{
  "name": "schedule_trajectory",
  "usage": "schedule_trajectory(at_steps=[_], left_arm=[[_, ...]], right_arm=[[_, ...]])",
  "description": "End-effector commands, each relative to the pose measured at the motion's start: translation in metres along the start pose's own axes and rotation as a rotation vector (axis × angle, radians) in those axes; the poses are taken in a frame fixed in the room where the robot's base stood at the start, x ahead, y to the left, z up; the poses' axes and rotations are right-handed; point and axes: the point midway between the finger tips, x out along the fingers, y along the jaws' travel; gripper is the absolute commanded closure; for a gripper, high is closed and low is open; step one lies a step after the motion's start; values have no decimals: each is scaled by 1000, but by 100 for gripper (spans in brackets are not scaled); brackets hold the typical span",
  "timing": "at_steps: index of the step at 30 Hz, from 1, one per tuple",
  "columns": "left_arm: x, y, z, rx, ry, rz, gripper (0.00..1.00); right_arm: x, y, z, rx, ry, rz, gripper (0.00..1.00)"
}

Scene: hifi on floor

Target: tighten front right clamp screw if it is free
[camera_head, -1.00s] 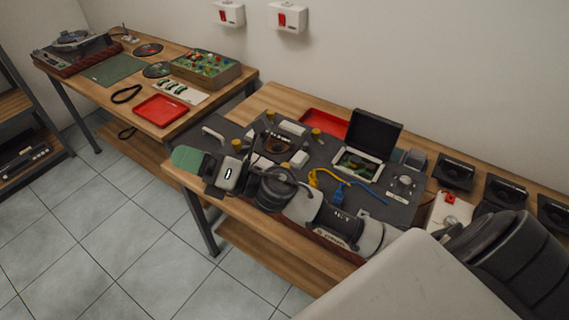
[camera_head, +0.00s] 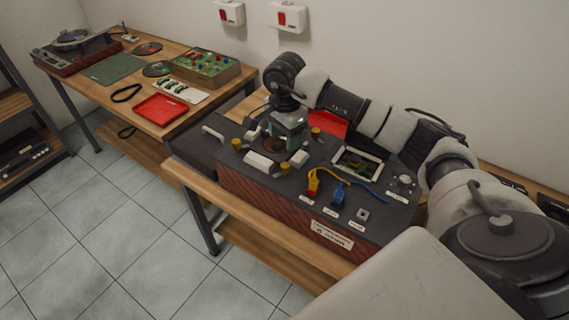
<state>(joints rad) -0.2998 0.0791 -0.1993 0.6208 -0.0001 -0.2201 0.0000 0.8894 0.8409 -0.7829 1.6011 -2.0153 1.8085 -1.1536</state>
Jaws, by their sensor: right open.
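A dark unit (camera_head: 300,198) with a red patterned front lies on the right workbench. The front right clamp screw is a yellow knob (camera_head: 284,168) near its front edge, beside a light clamp block (camera_head: 299,157). Other yellow knobs stand at the front left (camera_head: 237,144) and back right (camera_head: 316,132). My right gripper (camera_head: 286,141) points down over the middle of the clamp group, behind the front right screw and apart from it. It is open. It partly hides the round dark opening (camera_head: 273,145) and the back left area. Whether the screw is loose cannot be told. My left gripper is not in view.
A yellow plug (camera_head: 313,184) and a blue plug (camera_head: 338,193) with cables stand to the right of the clamps. My arm arches over the back of the bench, in front of a red tray (camera_head: 330,122). The left bench holds a turntable (camera_head: 74,47) and another red tray (camera_head: 161,110).

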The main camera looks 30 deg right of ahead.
Motion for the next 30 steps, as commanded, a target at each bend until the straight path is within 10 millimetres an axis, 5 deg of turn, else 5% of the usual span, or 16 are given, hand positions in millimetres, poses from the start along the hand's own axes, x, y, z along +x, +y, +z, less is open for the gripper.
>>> schedule_trajectory(at_steps=[15, 29, 30], left_arm=[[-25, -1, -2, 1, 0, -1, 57], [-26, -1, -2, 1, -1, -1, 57], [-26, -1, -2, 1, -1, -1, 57]], right_arm=[[87, 1, 3, -1, -8, 4, 47], [102, 0, 3, -1, -7, 0, 47], [102, 0, 3, -1, -7, 0, 53]])
